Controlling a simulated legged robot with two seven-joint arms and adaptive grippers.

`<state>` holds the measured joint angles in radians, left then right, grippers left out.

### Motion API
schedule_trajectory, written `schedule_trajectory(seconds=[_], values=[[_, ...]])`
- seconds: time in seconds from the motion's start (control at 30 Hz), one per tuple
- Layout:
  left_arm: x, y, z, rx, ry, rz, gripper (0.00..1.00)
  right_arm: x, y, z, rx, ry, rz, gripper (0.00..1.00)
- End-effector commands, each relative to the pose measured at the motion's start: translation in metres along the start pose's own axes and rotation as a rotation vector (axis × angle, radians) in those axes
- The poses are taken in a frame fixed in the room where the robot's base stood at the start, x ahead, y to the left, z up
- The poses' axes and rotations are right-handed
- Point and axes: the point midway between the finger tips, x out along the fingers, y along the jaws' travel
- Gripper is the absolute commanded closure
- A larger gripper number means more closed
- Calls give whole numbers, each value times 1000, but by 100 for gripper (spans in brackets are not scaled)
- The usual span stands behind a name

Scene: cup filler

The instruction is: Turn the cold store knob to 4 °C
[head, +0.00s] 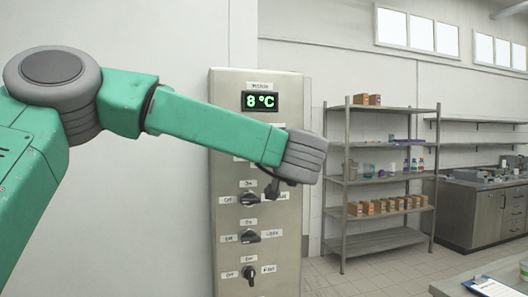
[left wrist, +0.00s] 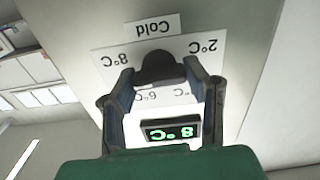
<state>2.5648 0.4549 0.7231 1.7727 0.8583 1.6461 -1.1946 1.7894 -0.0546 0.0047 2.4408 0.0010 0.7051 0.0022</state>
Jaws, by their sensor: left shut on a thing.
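The cold store knob (left wrist: 160,68) is black and sits on a white dial plate (left wrist: 108,68) on the panel, in the left wrist view, which is upside down. Marks 8 °C and 2 °C show at its sides; smaller marks, 6 °C among them, lie partly between my fingers. My left gripper (left wrist: 163,72) is shut on the knob, one finger on each side. A "Cold" label (left wrist: 153,27) is beside the plate. The display (head: 262,101) reads 8 °C in green; it also shows in the left wrist view (left wrist: 171,133). In the head view my arm hides the knob. My right gripper is not in view.
The steel panel (head: 228,280) carries other dark knobs below my forearm: one (head: 249,198), a second (head: 249,236) and a third (head: 249,273). A shelf unit (head: 378,180) with boxes and bottles stands to the right. A counter (head: 472,212) is farther right.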

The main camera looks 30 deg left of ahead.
Motion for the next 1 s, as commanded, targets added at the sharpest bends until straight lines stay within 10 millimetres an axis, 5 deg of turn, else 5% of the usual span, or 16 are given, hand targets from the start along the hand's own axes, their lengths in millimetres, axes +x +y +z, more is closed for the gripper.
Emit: schedule_trajectory(seconds=[1.0], values=[[0, -4, 8, -890, -3, 0, 88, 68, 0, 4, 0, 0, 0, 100]])
